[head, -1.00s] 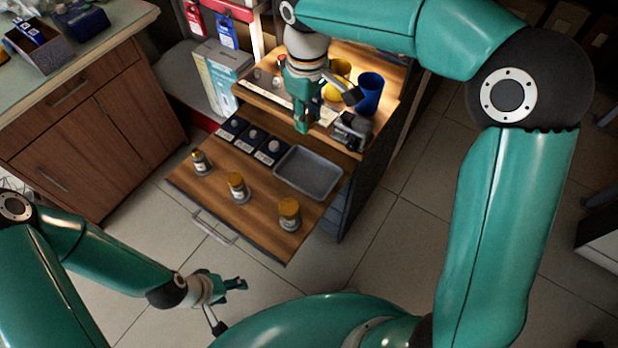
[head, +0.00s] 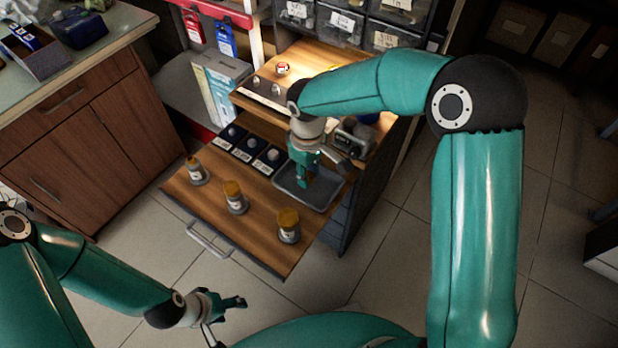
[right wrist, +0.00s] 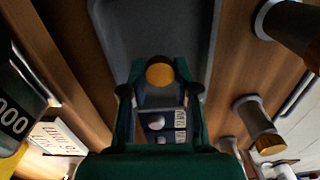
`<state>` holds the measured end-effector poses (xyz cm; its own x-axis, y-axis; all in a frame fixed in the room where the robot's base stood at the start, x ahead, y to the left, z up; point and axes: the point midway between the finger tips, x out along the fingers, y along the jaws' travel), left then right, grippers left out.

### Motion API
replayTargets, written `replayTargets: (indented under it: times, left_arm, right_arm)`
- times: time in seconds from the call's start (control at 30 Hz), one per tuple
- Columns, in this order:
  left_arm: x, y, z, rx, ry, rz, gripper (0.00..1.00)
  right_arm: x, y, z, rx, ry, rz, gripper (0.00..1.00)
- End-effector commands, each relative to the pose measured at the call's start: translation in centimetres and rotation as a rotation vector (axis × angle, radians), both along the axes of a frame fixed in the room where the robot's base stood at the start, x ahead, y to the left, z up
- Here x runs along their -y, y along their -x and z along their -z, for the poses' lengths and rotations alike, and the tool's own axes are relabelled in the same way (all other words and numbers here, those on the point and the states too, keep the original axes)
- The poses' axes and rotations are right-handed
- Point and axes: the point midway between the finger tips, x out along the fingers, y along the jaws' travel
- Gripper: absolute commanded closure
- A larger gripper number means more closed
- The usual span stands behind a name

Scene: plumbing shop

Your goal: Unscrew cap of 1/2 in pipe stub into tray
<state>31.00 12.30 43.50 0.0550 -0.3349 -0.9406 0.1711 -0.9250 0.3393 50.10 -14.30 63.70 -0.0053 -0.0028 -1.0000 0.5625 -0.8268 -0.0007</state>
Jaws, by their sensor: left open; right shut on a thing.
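Three short upright pipe stubs stand on the pulled-out wooden board: a small one (head: 196,172), a middle one (head: 235,198) and a large one (head: 288,227). My right gripper (head: 305,180) points down over the grey tray (head: 325,202). It is shut on a small round orange-yellow thing that looks like a cap (right wrist: 159,72), with the tray wall behind it in the right wrist view. My left gripper (head: 235,302) is open and empty, low in front of the board, away from the stubs.
Dark label boxes with pale knobs (head: 254,150) line the board left of the tray. A grey device (head: 355,139) stands on the shelf behind. The board has a front handle (head: 208,240). A wooden cabinet (head: 85,130) stands at left. The floor in front is clear.

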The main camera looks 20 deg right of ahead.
Motion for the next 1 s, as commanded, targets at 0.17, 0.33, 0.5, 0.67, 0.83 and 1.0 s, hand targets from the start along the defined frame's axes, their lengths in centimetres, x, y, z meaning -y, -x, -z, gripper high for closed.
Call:
replayTargets:
  times: [0.17, 0.33, 0.5, 0.67, 0.83, 1.0]
  left_arm:
    - [0.0, 0.0, 0.5, 0.0, 0.0, 0.0, 0.4]
    - [0.0, 0.0, 0.5, 0.0, 0.0, 0.0, 0.4]
    - [0.0, 0.0, 0.7, 0.0, 0.0, 0.0, 0.4]
    - [0.0, 0.0, 0.6, 0.0, 0.0, 0.0, 0.4]
    - [0.0, 0.0, 0.6, 0.0, 0.0, 0.0, 0.4]
    - [0.0, 0.0, 0.5, 0.0, 0.0, 0.0, 0.4]
  right_arm:
    - [0.0, 0.0, 2.1, 0.0, 0.0, 0.0, 1.0]
    - [0.0, 0.0, 2.1, 0.001, 0.0, 0.0, 1.0]
    - [0.0, 0.0, 2.3, 0.001, -0.001, 0.0, 1.0]
    - [-0.1, 0.0, 2.3, 0.001, -0.001, 0.0, 0.49]
    - [-0.1, 0.0, 2.3, 0.001, -0.001, -0.001, 0.45]
    - [-0.1, 0.0, 2.1, 0.001, -0.001, -0.001, 0.45]
